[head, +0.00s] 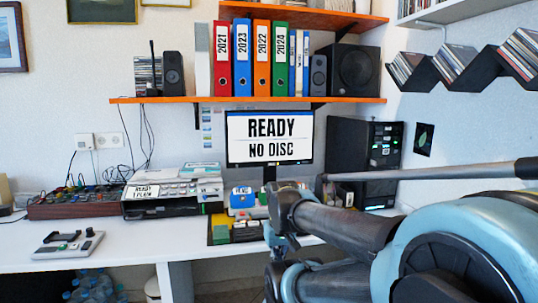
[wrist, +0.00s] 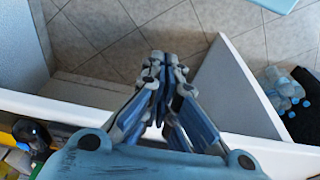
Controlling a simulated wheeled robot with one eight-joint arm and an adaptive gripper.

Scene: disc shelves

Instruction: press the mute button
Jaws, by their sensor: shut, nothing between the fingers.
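I cannot make out a button marked mute in either view. A player with a small screen and several buttons (head: 172,190) stands on the desk left of the monitor. A small grey device with dark parts on top (head: 68,245) lies near the desk's front left. The monitor (head: 269,139) reads "READY" and "NO DISC". My gripper (wrist: 160,58) is shut and empty in the wrist view, its tips over the desk's white front edge and the tiled floor. In the head view my arm comes in from the right, and the fingertips are not clear there.
A mixer with cables (head: 72,203) sits at the desk's left. A black tower (head: 364,160) stands right of the monitor. An orange shelf (head: 250,100) with binders and speakers hangs above. Bottles (wrist: 288,90) stand on the floor. The desk's front left is mostly clear.

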